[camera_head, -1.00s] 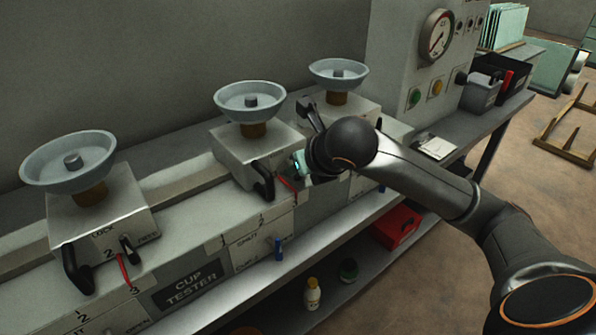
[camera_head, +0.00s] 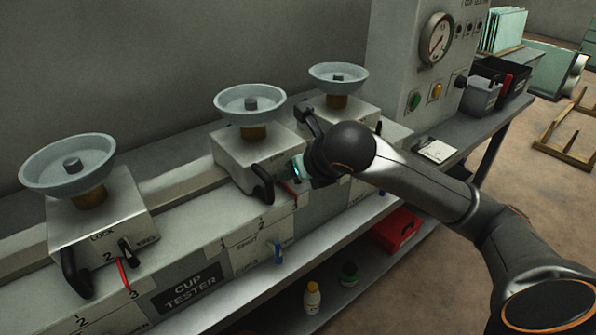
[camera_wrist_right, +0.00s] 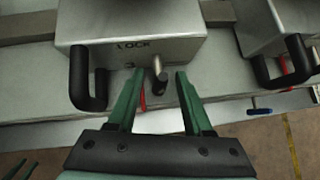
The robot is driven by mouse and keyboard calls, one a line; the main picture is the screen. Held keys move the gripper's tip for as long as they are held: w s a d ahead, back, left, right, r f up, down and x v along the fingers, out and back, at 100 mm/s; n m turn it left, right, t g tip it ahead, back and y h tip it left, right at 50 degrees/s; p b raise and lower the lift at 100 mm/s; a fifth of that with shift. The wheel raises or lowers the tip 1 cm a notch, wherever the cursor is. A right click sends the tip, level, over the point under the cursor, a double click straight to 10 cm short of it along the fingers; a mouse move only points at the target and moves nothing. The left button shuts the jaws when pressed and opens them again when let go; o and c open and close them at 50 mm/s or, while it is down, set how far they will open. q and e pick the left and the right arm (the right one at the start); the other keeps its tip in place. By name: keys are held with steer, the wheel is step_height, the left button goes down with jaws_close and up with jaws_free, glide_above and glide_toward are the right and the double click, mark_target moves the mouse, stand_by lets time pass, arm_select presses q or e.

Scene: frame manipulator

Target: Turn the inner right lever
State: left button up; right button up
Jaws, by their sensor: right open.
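Three grey cup tester blocks with bowls stand in a row. The middle block (camera_head: 240,160) has a black curved handle (camera_head: 263,184) on its front. In the right wrist view the nearest block (camera_wrist_right: 125,25) is marked LOCK, with a black handle (camera_wrist_right: 88,78) at left and a short metal lever (camera_wrist_right: 158,66) near its front edge. My right gripper (camera_wrist_right: 153,80) is open, its green fingers either side of the lever, with gaps showing.
The left block (camera_head: 110,215) has its own black handle and small lever. The right block (camera_head: 350,112) is partly behind my arm; a neighbouring black handle (camera_wrist_right: 285,62) shows in the wrist view. A shelf below holds bottles and a red box (camera_head: 397,230).

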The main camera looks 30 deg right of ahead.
steer(key=v, duration=1.2)
steer(key=shift+s+r, duration=0.15)
steer(key=shift+r, duration=0.1)
